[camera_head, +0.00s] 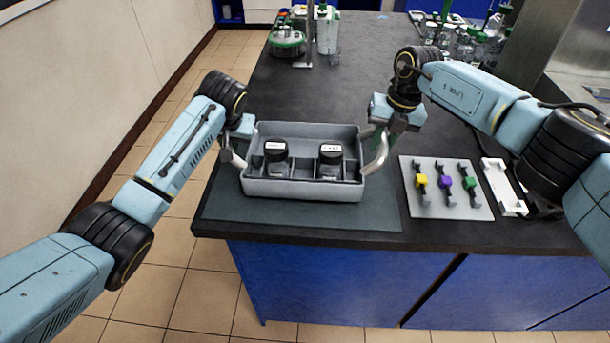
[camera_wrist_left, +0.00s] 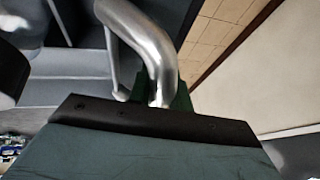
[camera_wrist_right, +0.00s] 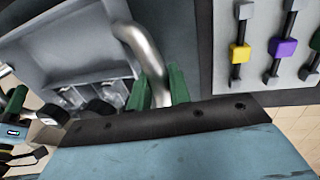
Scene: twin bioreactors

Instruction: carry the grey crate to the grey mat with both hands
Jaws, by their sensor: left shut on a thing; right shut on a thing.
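The grey crate (camera_head: 304,190) is at the centre of the head view, looking level, with two dark-capped bottles (camera_head: 276,152) (camera_head: 330,155) standing in its compartments. It is over the grey mat (camera_head: 300,214), whose bare front and sides show around it. I cannot tell whether it touches the mat. My left gripper (camera_head: 236,134) is shut on the crate's left handle; that silver bar shows between green fingers in the left wrist view (camera_wrist_left: 152,45). My right gripper (camera_head: 378,134) is shut on the right handle, also seen in the right wrist view (camera_wrist_right: 143,48).
A pale board (camera_head: 448,200) with yellow, purple and green clips lies right of the mat, beside a white rack (camera_head: 502,187). Glassware (camera_head: 465,42) stands at the back right, and bioreactor vessels (camera_head: 287,42) at the back left. The dark bench (camera_head: 320,95) behind the crate is clear.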

